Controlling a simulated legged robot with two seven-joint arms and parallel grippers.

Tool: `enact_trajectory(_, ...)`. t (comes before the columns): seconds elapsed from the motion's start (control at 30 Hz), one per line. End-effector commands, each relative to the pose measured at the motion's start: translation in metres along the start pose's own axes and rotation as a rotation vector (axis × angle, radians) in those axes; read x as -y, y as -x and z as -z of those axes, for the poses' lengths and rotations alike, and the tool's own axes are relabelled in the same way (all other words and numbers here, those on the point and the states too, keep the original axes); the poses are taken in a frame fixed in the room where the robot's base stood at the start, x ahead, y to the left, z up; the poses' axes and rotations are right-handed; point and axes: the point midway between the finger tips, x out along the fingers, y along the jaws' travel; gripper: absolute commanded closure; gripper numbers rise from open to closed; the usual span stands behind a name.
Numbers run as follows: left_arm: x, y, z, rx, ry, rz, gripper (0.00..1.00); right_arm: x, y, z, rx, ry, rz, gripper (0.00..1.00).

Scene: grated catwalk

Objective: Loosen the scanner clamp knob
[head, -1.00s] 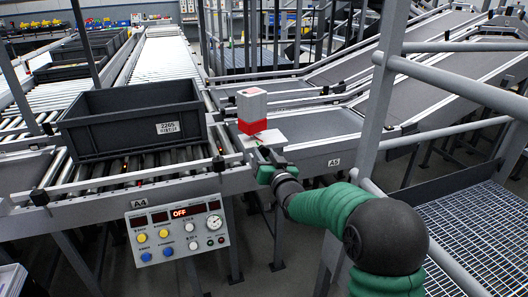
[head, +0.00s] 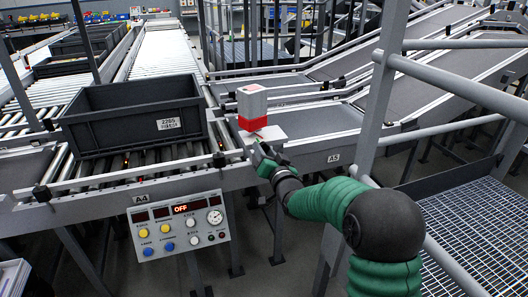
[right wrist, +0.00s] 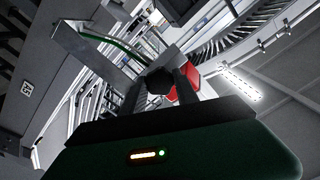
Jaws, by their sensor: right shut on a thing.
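The scanner (head: 252,104), a grey box with a red lower part, stands on a light bracket plate (head: 272,134) at the conveyor's side. My right gripper (head: 260,149) reaches up to just under that plate from the lower right. In the right wrist view, the dark clamp knob (right wrist: 160,80) sits between the two fingers of my right gripper (right wrist: 161,88), which is shut on it. The red part of the scanner (right wrist: 186,83) shows just behind the fingers there. In the head view the knob is too small and covered to make out. My left gripper is not in view.
A dark grey tote (head: 132,118) sits on the rollers left of the scanner. A control panel (head: 178,226) reading OFF hangs below the conveyor edge. A grey railing post (head: 372,100) stands close to my right arm. Grated flooring (head: 475,225) lies at right.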

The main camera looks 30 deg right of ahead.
Motion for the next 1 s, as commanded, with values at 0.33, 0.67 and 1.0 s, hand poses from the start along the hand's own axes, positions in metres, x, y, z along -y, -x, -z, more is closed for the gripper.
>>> enact_trajectory(0.33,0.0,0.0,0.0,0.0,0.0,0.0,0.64,-0.002,0.001,-0.003,0.006,0.0,-0.004,0.43)
enact_trajectory(0.67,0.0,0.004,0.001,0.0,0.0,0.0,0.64,0.0,0.021,0.0,0.004,0.001,-0.003,0.43)
enact_trajectory(1.0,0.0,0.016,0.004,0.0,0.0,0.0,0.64,-0.001,0.118,0.0,0.005,0.001,-0.006,0.43)
